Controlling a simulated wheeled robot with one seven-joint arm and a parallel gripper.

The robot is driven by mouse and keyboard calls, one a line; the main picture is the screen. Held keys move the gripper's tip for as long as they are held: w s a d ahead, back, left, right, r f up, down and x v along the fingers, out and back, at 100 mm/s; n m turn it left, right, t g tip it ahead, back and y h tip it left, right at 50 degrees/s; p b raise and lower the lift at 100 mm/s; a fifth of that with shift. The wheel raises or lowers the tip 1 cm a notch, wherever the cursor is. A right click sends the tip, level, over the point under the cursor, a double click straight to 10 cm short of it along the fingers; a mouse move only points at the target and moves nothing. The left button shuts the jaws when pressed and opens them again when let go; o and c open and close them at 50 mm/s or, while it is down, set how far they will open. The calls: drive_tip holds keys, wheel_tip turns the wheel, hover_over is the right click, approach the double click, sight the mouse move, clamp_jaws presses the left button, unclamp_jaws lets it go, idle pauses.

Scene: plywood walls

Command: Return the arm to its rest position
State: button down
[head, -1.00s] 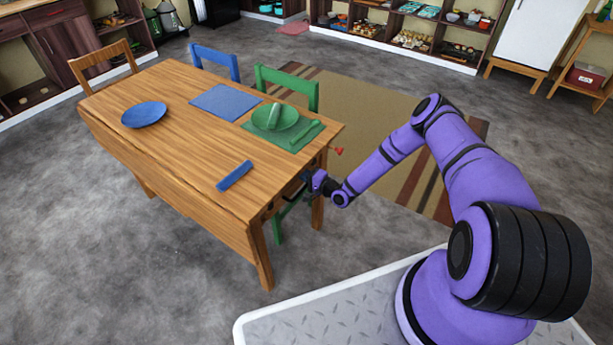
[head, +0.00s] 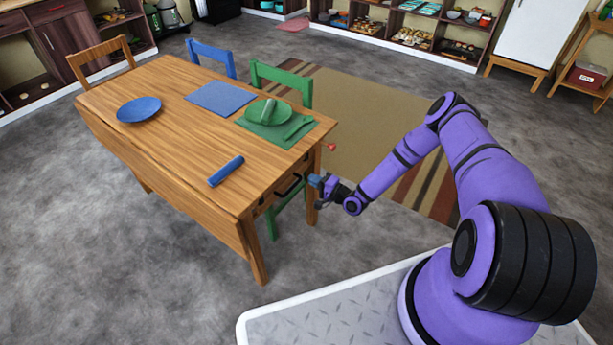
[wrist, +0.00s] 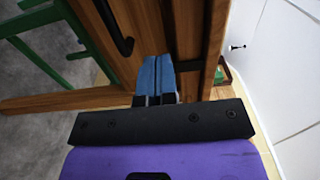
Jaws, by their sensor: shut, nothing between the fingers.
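My purple arm reaches from the right toward the near right end of the wooden table (head: 165,100). My gripper (head: 316,181) is just off that end, apart from the dark drawer handle (head: 290,188), with nothing in it. In the wrist view my gripper (wrist: 155,97) shows blue fingertips close together, and the dark handle (wrist: 118,28) is up and to the left of them.
On the table are a blue plate (head: 139,109), a blue mat (head: 221,98), a rolled blue napkin (head: 226,171) and a green plate (head: 268,110) on a green mat (head: 295,137). Blue (head: 211,58) and green (head: 282,80) chairs stand behind. Open floor lies in front.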

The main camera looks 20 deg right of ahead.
drive_tip(key=shift+v, duration=2.7)
drive_tip(key=w+d+r+n+g+h, duration=0.2)
drive_tip(key=w+d+r+n+g, duration=0.15)
drive_tip(key=r, duration=0.55)
drive_tip(key=w+d+r+n+g+h, duration=0.25)
drive_tip(key=w+r+n, duration=0.2)
drive_tip(key=r, duration=0.55)
drive_tip(key=s+d+r+n+h, duration=0.1)
drive_tip(key=s+r+h, duration=0.15)
drive_tip(key=r, duration=0.95)
drive_tip(key=s+d+r+n+h, duration=0.1)
drive_tip(key=r+h, duration=0.2)
drive_tip(key=r, duration=0.9)
drive_tip(key=s+a+r+g+h, duration=0.2)
drive_tip(key=s+r+h, duration=0.1)
drive_tip(key=s+r, duration=1.4)
drive_tip(key=s+a+r+y, duration=0.1)
drive_tip(key=s+a+r, duration=0.1)
drive_tip(key=s, duration=0.9)
drive_tip(key=s+a+r+g+y, duration=0.1)
drive_tip(key=s+a+r, duration=0.1)
drive_tip(key=s, duration=0.9)
drive_tip(key=shift+s+a+r+n, duration=0.15)
drive_tip(key=shift+s+a+n, duration=0.05)
drive_tip(key=shift+a+n, duration=0.25)
